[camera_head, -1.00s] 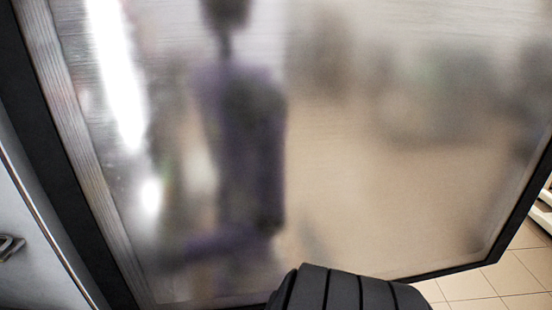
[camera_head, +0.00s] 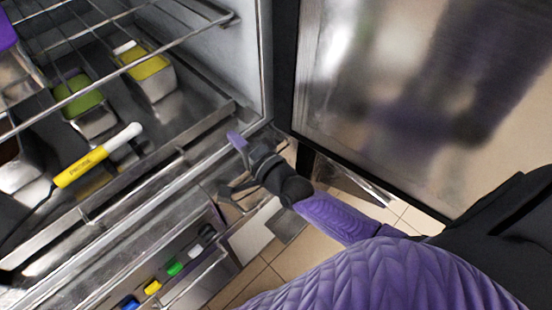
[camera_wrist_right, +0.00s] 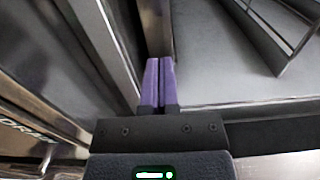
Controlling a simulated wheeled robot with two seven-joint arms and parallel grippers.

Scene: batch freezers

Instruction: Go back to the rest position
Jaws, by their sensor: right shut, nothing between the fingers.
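My right gripper (camera_head: 237,141) shows in the head view beside the front edge of the open freezer, its purple arm coming in from the lower right. In the right wrist view its two purple fingers (camera_wrist_right: 158,82) are together with nothing between them, near the metal frame. The freezer door (camera_head: 420,100) stands open on the right, a brushed-metal panel with a dark border. My left gripper is not in view.
Inside the freezer are wire racks (camera_head: 130,40), a tub of yellow contents (camera_head: 148,72), a tub of green contents (camera_head: 85,105) and a yellow device with a white end (camera_head: 85,165). Coloured items (camera_head: 174,268) sit lower down. Tiled floor (camera_head: 262,285) shows below.

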